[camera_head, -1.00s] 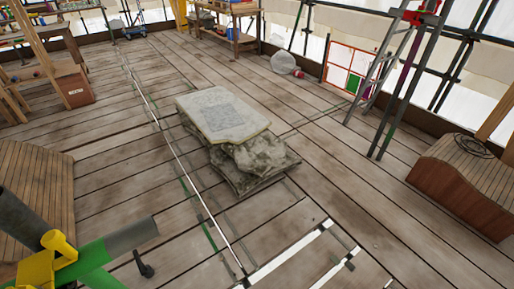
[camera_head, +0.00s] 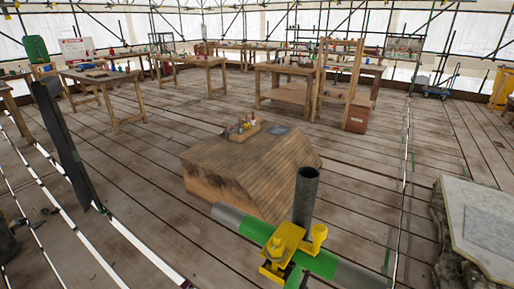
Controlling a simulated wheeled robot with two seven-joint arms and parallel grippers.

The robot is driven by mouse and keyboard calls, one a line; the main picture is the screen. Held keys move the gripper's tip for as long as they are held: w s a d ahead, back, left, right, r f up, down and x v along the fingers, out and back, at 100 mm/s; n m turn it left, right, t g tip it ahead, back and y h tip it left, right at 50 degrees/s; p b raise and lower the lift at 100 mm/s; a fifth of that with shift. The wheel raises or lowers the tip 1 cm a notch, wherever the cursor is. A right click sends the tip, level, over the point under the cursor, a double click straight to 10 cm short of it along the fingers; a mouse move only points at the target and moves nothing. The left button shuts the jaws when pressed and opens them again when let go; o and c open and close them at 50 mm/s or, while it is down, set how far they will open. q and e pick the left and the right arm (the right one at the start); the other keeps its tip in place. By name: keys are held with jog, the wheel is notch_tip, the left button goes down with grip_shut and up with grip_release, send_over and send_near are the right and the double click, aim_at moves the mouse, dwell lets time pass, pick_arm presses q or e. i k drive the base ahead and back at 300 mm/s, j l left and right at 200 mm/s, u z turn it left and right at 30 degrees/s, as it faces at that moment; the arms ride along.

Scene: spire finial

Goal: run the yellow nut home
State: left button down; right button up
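A yellow clamp (camera_head: 286,244) sits at the bottom centre of the head view, on a grey tube with green bands (camera_head: 228,219). A dark upright tube (camera_head: 306,195) rises at the clamp. A yellow, knob-like piece (camera_head: 319,234) stands on the clamp's right side, and a smaller yellow, nut-like piece (camera_head: 277,244) is on its left front. I cannot tell which of these is the yellow nut, or how far it is threaded on. Neither of my grippers shows.
A sloped wooden block (camera_head: 235,165) with a tray of small items (camera_head: 243,131) stands behind the clamp. A stone slab (camera_head: 490,225) is at right, a dark upright piece (camera_head: 68,150) at left. Workbenches (camera_head: 285,88) line the back. Plank floor lies open between.

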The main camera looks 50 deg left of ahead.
aim_at(275, 253)
jog(key=k+j+u, duration=0.1)
jog(key=u, duration=1.1)
jog(key=j, duration=0.1)
